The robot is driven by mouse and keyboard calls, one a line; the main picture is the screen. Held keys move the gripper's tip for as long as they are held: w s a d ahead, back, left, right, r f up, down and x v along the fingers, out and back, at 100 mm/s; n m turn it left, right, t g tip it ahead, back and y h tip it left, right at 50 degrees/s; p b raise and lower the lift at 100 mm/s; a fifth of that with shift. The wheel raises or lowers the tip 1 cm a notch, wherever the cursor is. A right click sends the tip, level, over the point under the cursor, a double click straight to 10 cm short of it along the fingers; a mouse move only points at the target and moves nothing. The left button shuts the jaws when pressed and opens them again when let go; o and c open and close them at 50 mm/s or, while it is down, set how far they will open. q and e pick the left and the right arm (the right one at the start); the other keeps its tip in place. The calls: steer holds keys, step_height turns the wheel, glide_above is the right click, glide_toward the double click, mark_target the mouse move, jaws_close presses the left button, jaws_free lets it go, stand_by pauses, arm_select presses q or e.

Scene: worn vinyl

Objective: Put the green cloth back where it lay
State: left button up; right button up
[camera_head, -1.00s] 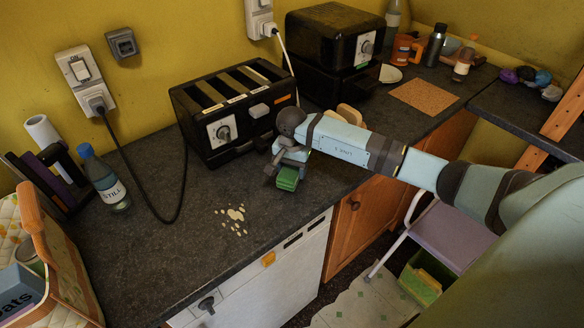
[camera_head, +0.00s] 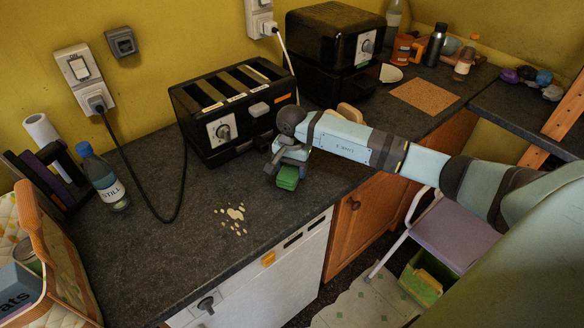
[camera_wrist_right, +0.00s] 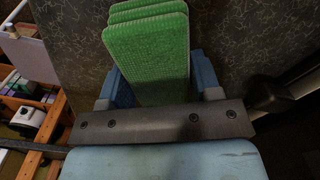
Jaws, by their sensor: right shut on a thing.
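The green cloth (camera_head: 287,177) is a folded, layered pad with a woven texture. It is at the worktop in front of the black toaster, close to the front edge. In the right wrist view the cloth (camera_wrist_right: 147,50) stands between the two blue fingers of my right gripper (camera_wrist_right: 165,88). In the head view my right gripper (camera_head: 284,163) is shut on the cloth from above. I cannot tell whether the cloth touches the worktop. My left gripper does not show.
The four-slot toaster (camera_head: 235,110) stands just behind the gripper. Pale crumbs or spill (camera_head: 232,219) lie on the dark worktop (camera_head: 170,245) to the left. A water bottle (camera_head: 104,178) and a black cable (camera_head: 150,195) are further left.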

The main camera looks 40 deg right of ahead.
steer(key=shift+f+b, duration=0.6)
steer(key=shift+f, duration=0.05)
stand_by(1.3)
steer(key=o, duration=0.9)
steer(key=shift+r, duration=0.1)
steer(key=shift+r+p, duration=1.75)
steer(key=shift+r, duration=2.15)
step_height(320, 180, up, 14)
steer(key=shift+f+b, duration=0.1)
steer(key=shift+b, duration=1.05)
